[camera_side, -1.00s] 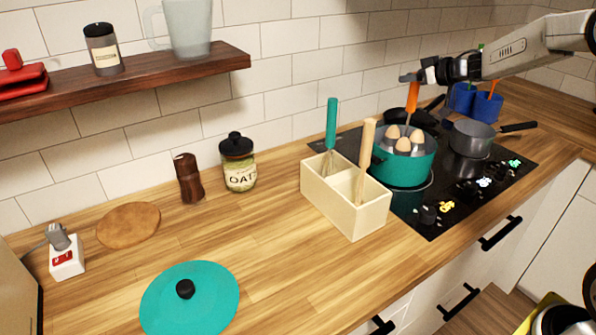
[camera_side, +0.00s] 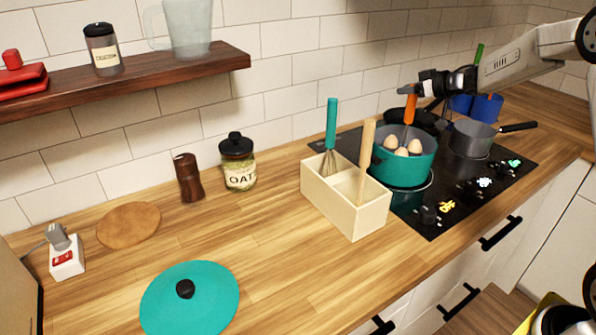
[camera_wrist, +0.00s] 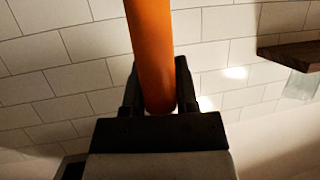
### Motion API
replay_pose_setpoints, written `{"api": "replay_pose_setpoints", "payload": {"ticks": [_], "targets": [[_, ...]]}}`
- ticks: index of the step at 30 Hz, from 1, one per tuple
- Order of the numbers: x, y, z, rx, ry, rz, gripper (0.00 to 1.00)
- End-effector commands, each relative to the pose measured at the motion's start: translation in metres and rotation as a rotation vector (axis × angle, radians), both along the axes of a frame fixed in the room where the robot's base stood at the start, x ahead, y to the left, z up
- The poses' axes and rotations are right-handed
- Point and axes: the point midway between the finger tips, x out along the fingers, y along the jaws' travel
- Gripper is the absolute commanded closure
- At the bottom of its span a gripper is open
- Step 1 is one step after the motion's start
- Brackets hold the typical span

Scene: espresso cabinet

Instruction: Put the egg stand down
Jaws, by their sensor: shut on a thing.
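The egg stand shows an orange handle (camera_side: 410,108) and carries several brown eggs (camera_side: 401,151). My gripper (camera_side: 412,90) is shut on the top of the orange handle, which also shows between the fingers in the wrist view (camera_wrist: 152,55). The handle stands roughly upright over the teal pot (camera_side: 404,172). The eggs sit low, at about the pot's rim, with their lower parts hidden by the pot wall. The base of the stand is hidden inside the pot, so I cannot tell whether it touches the bottom.
The teal pot stands on the black cooktop (camera_side: 462,196). A grey saucepan (camera_side: 470,139) is to its right, a dark pan (camera_side: 398,116) behind. A cream utensil box (camera_side: 333,207) with a whisk stands at left. The teal lid (camera_side: 213,298) lies on the counter.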

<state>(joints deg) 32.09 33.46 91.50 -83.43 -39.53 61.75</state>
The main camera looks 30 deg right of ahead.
Motion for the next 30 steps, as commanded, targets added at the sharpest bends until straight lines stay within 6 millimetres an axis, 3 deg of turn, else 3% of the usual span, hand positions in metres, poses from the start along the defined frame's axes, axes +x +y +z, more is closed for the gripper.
{"api": "replay_pose_setpoints", "payload": {"ticks": [8,9,12,23,30], "targets": [[0.000,0.000,-0.002,-0.001,-0.003,0.001,1.00],[0.000,0.000,-0.004,0.000,0.001,0.000,0.53],[0.000,0.000,-0.004,0.000,0.001,0.000,0.27],[0.000,0.000,-0.002,-0.001,0.000,0.000,0.27],[-0.001,-0.001,0.011,-0.001,0.000,-0.001,0.27]]}}
